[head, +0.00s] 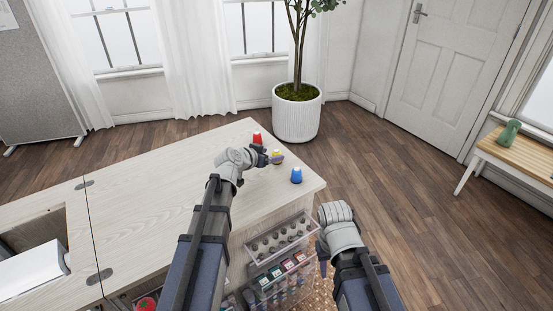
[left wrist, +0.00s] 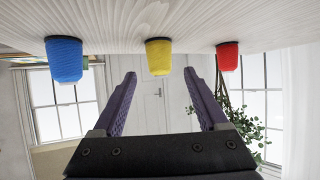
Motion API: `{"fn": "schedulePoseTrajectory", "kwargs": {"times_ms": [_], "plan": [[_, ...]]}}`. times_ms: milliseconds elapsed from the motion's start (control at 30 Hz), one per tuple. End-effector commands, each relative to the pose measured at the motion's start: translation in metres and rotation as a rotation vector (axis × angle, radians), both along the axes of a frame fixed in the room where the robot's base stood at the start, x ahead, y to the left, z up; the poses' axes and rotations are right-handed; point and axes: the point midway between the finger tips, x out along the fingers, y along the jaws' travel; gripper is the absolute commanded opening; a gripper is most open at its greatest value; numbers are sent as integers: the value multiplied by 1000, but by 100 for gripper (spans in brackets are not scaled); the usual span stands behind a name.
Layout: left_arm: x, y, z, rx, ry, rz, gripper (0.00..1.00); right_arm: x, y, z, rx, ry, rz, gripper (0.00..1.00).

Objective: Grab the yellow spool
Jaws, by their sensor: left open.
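The yellow spool (head: 277,155) stands on the pale wooden cabinet top (head: 170,195), between a red spool (head: 257,138) and a blue spool (head: 296,175). My left gripper (head: 262,156) is beside the yellow spool and partly overlaps it in the head view. In the left wrist view the picture is upside down; the yellow spool (left wrist: 158,57) lies ahead, between the lines of the two open fingers (left wrist: 158,88), with nothing held. The blue spool (left wrist: 64,60) and red spool (left wrist: 227,56) stand on either side. My right gripper (head: 322,255) is off the cabinet's right edge; its jaws are unclear.
Clear drawers (head: 283,240) with small items are on the cabinet's side, near my right arm. An opening with a white sewing machine (head: 32,272) is at left. A potted plant (head: 297,118) stands behind the cabinet. The cabinet top left of my left arm is clear.

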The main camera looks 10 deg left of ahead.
Motion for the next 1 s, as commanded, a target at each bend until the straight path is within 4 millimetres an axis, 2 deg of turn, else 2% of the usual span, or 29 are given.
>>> {"fn": "schedulePoseTrajectory", "kwargs": {"times_ms": [300, 567, 1000], "plan": [[37, -14, -23, 0, 0, -1, 76, 0, 0, -23, 0, 0, 0, 40], [39, -16, -22, 0, 0, 0, 76, 0, 0, -22, 0, 0, 0, 40], [39, -16, -22, 0, 0, 0, 28, 0, 0, -22, 0, 0, 0, 40]]}}
